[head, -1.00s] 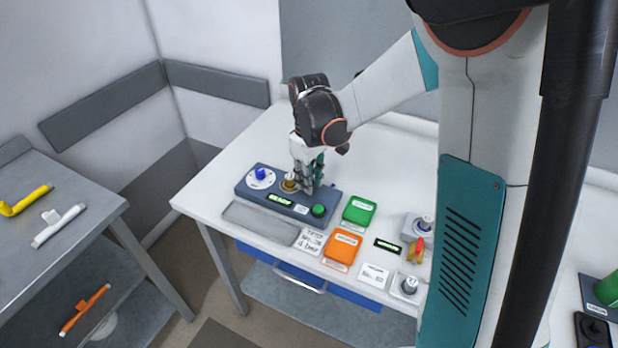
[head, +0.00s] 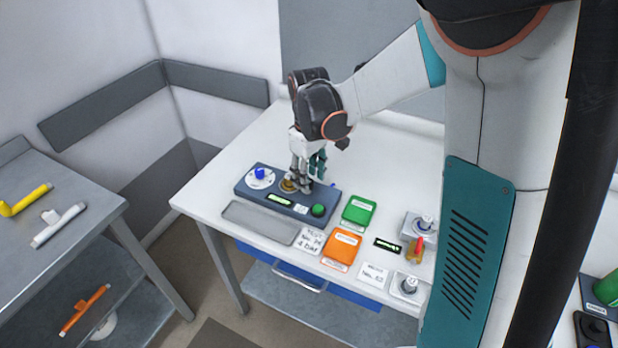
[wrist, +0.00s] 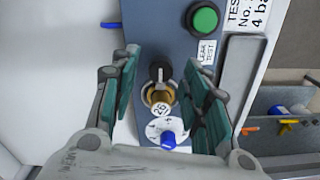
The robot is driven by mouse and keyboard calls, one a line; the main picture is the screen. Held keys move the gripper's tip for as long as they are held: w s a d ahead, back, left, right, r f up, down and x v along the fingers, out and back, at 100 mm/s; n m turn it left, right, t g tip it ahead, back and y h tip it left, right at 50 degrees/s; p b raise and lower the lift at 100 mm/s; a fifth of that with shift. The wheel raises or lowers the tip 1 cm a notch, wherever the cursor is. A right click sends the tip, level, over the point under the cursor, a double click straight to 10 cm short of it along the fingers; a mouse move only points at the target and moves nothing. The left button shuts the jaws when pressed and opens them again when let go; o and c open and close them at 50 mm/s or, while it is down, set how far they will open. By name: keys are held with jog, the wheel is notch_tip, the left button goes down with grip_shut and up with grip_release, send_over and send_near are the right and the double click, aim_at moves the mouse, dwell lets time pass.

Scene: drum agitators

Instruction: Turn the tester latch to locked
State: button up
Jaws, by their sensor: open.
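The tester is a dark blue-grey box (head: 250,190) on the white table. It carries a blue knob (head: 261,174) on a white marked dial, a brass fitting (head: 288,186), a lit display and a green button (head: 318,210). In the wrist view the brass fitting (wrist: 158,94) has a black top with a white line and a tag reading 26. The blue knob (wrist: 168,139) is nearer the palm. I cannot tell which part is the latch. My gripper (head: 307,182) is open over the tester, its fingers (wrist: 160,62) either side of the brass fitting, apparently empty; contact cannot be told.
An empty grey tray (head: 262,222) lies in front of the tester. Green (head: 359,211) and orange (head: 341,249) boxes, labels and small metal fixtures stand to its right. A side table (head: 60,250) with yellow and white pipe pieces is at left. The table behind the tester is clear.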

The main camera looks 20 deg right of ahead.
notch_tip(320, 180, up, 11)
jog(key=shift+f, duration=0.15)
jog(key=shift+s, duration=0.1)
dwell(0.4)
jog(key=s+r+m+t, duration=0.1)
jog(key=s+m+t, duration=0.5)
jog(key=s, duration=1.3)
jog(key=shift+s+r+t, duration=0.25)
jog(key=shift+r+t, duration=0.15)
jog(key=shift+t, duration=0.2)
